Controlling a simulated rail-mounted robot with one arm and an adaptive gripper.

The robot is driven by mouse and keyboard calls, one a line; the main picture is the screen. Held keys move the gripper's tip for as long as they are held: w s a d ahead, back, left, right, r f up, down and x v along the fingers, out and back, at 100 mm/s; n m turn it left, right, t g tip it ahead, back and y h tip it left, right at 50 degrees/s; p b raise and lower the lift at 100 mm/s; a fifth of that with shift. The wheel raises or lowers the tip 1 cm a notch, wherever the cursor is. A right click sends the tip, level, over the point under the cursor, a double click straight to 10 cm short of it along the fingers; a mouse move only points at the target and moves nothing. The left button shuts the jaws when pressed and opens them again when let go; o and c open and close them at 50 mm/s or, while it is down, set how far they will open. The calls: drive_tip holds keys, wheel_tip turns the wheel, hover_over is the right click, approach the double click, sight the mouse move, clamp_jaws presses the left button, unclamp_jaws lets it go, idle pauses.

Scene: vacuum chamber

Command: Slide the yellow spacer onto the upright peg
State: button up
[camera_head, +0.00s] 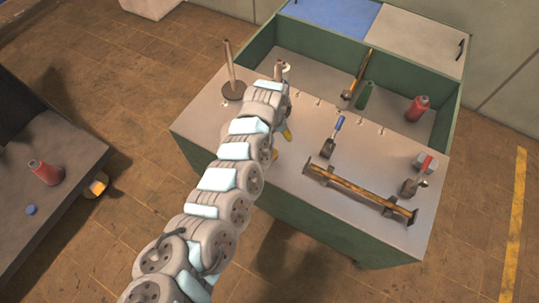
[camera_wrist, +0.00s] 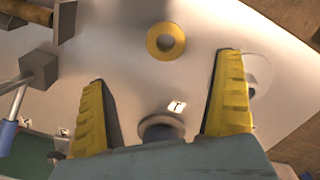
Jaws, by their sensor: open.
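The yellow spacer (camera_wrist: 166,41) is a flat ring lying on the bench top in the wrist view. It lies beyond my fingertips, roughly in line with the gap between them, and nothing touches it. My gripper (camera_wrist: 165,75) is open and empty, with two ridged yellow fingers. In the head view my gripper (camera_head: 281,143) shows only as yellow bits behind my arm, and I cannot single out the spacer there. The upright peg (camera_head: 229,65) rises from a dark round base at the bench's left corner, left of my gripper. No ring shows on it. A pale disc (camera_wrist: 259,70) is partly behind the right finger.
A blue-handled tool (camera_head: 338,125) and a long brown bar on brackets (camera_head: 360,190) lie right of my gripper. A sunken green tray behind holds a hammer (camera_head: 358,75), a green bottle (camera_head: 364,95) and a red bottle (camera_head: 417,108). Small hooks line its edge.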

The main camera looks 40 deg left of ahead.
wheel_tip(320, 180, down, 6)
drive_tip(key=shift+a+b, duration=0.1)
drive_tip(key=shift+b, duration=0.85)
drive_tip(key=shift+s+a+f+b, duration=0.15)
drive_tip(key=shift+f+b, duration=0.7)
drive_tip(key=shift+f, duration=0.55)
drive_tip(key=shift+s+a+f+b, duration=0.15)
drive_tip(key=shift+f+b, duration=0.65)
drive_tip(key=shift+f, duration=0.55)
drive_tip(key=shift+w, duration=0.1)
drive_tip(key=shift+r, duration=0.1)
drive_tip(key=c, duration=1.2)
drive_tip(key=shift+r, duration=0.1)
